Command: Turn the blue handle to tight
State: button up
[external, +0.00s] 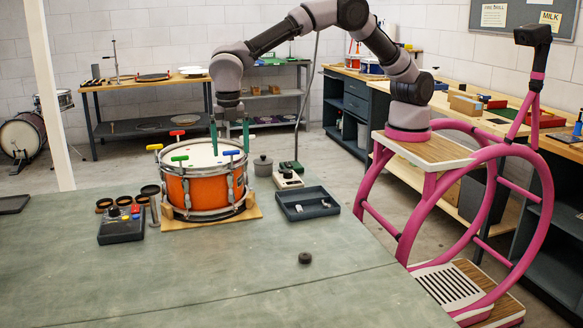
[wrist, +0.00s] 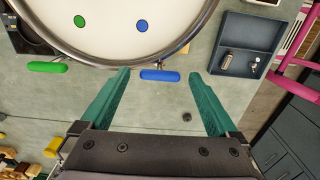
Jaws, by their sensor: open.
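The blue handle (external: 231,152) sits on the near right rim of the orange drum (external: 200,193). In the wrist view the blue handle (wrist: 160,75) lies crosswise at the edge of the white drumhead (wrist: 125,42). My gripper (external: 230,146) is open, pointing down, with its green fingers apart on either side of the blue handle. In the wrist view my gripper (wrist: 160,74) shows a gap at both ends of the handle, and I see no contact. A blue dot (wrist: 142,26) marks the drumhead near this handle. Height relative to the handle is hard to tell.
Green (external: 180,158), yellow (external: 155,147) and red (external: 177,133) handles stand around the rim. A dark tray (external: 306,204) lies right of the drum. A small dark puck (external: 305,258) is in front; the near bench is clear.

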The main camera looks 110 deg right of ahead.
jog(key=shift+f, duration=1)
jog(key=shift+c, duration=0.3)
jog(key=c, duration=1.3)
jog(key=shift+m, duration=0.3)
